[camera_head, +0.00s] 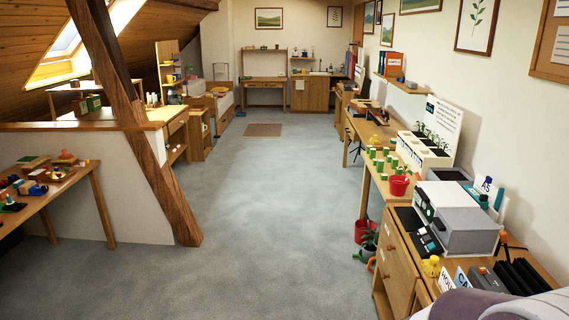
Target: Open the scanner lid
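A white and grey box-shaped machine (470,238), which looks like the scanner, stands on the wooden cabinet at the right. Neither of my grippers shows in this view.
The wooden cabinet (396,268) also bears a yellow duck (431,266), signs and black upright trays (522,276). A red bucket (365,231) and a watering can stand beside it. A slanted timber brace (140,125) rises at the left. The middle carpet (270,220) is clear.

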